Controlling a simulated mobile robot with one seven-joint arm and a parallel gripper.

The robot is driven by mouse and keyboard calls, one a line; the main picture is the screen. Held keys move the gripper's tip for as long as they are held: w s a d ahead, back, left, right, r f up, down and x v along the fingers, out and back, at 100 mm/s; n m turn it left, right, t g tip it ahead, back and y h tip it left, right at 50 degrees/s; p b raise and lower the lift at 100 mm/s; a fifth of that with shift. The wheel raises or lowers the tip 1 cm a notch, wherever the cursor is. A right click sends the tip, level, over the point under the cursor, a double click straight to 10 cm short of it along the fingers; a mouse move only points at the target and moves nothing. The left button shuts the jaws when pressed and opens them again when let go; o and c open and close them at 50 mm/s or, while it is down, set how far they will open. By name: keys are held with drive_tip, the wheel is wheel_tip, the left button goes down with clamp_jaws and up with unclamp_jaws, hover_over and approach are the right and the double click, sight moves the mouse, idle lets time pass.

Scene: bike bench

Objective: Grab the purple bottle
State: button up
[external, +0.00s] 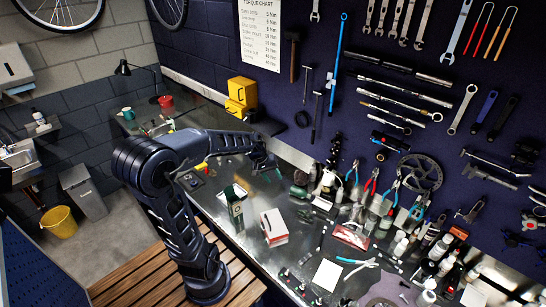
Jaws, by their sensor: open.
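My gripper (266,167) is at the end of my dark arm, over the back part of the metal workbench (312,250). Its jaws are open; they are small and dark here, and I see nothing held between them. I cannot make out a purple bottle for certain in this view. Several small bottles (429,268) stand in a cluster at the right end of the bench, well apart from my gripper. Most look white or dark, and their colours are hard to tell.
A dark green box (235,208) and a white and red box (273,227) stand near my arm. Pliers (372,187) stand along the wall. A white sheet (327,275) lies at the front. Yellow bins (241,92) and a red cup (166,103) are farther back.

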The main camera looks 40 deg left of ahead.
drive_tip(key=w+a+f+n+t+h, duration=0.1)
drive_tip(key=w+a+f+n+t, duration=0.15)
drive_tip(key=w+a+n, duration=0.45)
drive_tip(key=w+a+f+n+t+h, duration=0.1)
drive_tip(key=w+a+f+n+t, duration=0.2)
drive_tip(key=a, duration=0.8)
drive_tip(key=w+a+f+n+t+h, duration=0.1)
drive_tip(key=w+a+f+n+t, duration=0.2)
drive_tip(key=w+a, duration=0.45)
drive_tip(key=s+a+f+n+t+y, duration=0.1)
drive_tip(key=s+a+n+t+y, duration=0.25)
drive_tip(key=a, duration=0.85)
drive_tip(key=s+a+f+n+y, duration=0.15)
drive_tip(key=s+a+n, duration=0.25)
drive_tip(key=a+n, duration=0.5)
drive_tip(key=s+a+f+n+t+y, duration=0.1)
drive_tip(key=s+a+n+t+y, duration=0.2)
drive_tip(key=a, duration=1.1)
drive_tip(key=shift+g, duration=0.3)
drive_tip(key=shift+s+d+f, duration=0.1)
drive_tip(key=shift+f, duration=1.3)
drive_tip(key=shift+s+d+f, duration=0.1)
drive_tip(key=shift+f, duration=1.3)
drive_tip(key=shift+w+f, duration=0.1)
drive_tip(key=shift+f, duration=0.1)
drive_tip(key=w, duration=0.4)
drive_tip(key=shift+w+a, duration=0.3)
drive_tip(key=shift+w, duration=0.1)
clamp_jaws()
